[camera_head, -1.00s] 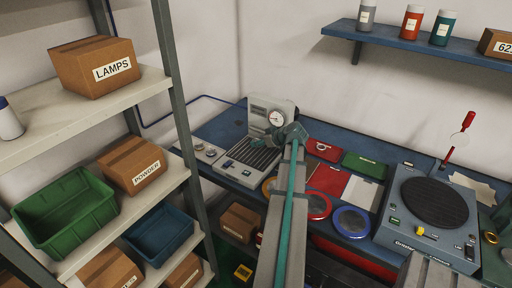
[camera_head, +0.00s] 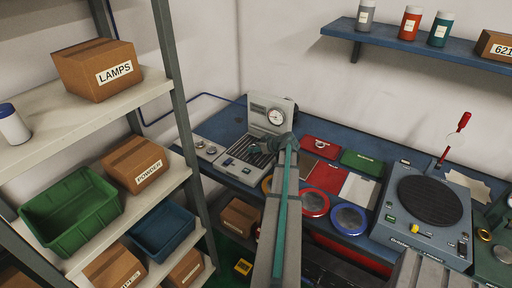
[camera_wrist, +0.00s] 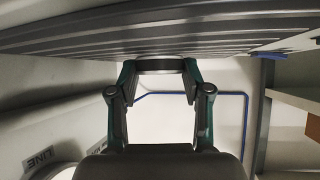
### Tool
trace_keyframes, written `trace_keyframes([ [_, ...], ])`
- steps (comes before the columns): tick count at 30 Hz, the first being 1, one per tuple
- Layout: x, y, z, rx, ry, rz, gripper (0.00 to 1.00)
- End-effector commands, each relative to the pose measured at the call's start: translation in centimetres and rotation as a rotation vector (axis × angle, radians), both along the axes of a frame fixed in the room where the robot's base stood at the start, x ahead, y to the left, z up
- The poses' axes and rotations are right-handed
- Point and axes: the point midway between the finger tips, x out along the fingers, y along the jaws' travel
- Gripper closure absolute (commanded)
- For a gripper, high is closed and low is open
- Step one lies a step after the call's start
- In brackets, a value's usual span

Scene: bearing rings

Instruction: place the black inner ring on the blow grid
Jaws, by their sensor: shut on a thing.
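The blow grid (camera_head: 241,153) is the dark slatted bed of the grey machine with a round gauge at its back. In the wrist view its slats (camera_wrist: 110,35) run across the top. My gripper (camera_head: 268,146) is low over the grid's right part in the head view. In the wrist view, my gripper (camera_wrist: 160,68) is shut on the black inner ring (camera_wrist: 160,65), which shows edge-on as a dark band between the fingertips. The arm hides part of the grid, and I cannot tell whether the ring touches the slats.
The gauge (camera_head: 275,117) stands close behind my gripper. Red (camera_head: 325,177) and green (camera_head: 362,162) mats, a red-rimmed dish (camera_head: 314,202) and a blue-rimmed dish (camera_head: 349,219) lie to the right, before a turntable unit (camera_head: 430,200). Shelving (camera_head: 185,130) stands at the left.

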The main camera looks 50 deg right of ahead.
Motion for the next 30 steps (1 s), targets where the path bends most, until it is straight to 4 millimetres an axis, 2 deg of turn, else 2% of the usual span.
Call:
trace_keyframes([
  [8,0.0,0.0,-0.4,0.000,0.000,0.000,0.94],
  [9,0.0,0.0,-0.3,0.000,0.000,0.000,0.46],
  [13,0.0,0.0,-0.3,0.001,0.000,-0.001,0.26],
  [26,0.0,0.0,0.2,0.001,0.000,-0.001,0.26],
  [30,-1.5,0.2,0.7,-0.001,-0.001,-0.003,0.26],
])
